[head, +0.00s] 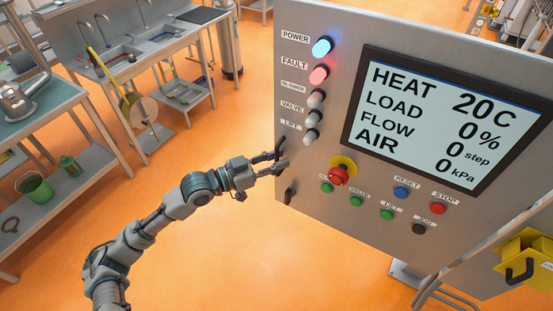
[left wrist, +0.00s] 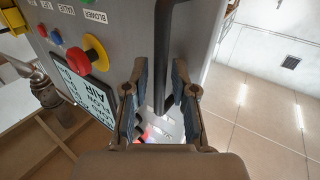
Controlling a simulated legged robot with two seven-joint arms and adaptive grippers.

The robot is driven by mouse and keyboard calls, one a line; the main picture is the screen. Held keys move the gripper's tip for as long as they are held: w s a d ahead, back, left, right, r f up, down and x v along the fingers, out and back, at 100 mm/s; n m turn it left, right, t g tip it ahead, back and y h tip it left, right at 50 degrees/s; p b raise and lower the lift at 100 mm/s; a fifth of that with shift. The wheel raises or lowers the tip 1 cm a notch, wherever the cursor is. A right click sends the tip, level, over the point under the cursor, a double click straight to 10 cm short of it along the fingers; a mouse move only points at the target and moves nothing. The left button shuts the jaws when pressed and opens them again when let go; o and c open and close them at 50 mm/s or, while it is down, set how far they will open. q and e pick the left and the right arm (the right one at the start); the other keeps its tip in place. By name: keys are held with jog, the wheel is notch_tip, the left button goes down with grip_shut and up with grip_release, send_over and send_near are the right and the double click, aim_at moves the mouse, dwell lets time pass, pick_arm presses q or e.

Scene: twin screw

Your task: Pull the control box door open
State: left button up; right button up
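The grey control box (head: 305,170) stands at the right in the head view, with its door panel facing me. My left gripper (head: 284,158) is at the left edge of the panel, below the lamps. In the left wrist view its two fingers (left wrist: 160,100) are apart, with a dark bar handle (left wrist: 163,55) lined up in the gap between them. Clear space shows beside the bar, and I see no grip on it. My right gripper is not in view.
The panel carries a display (head: 450,120), a red emergency knob (head: 339,174) and several small buttons, close to my left gripper. A sink bench (head: 130,50) and a table with a green bucket (head: 35,187) stand at the left. Orange floor between is clear.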

pick_arm(q)
jog(key=shift+a+f, duration=0.1)
jog(key=v, duration=1.2)
dwell(0.4)
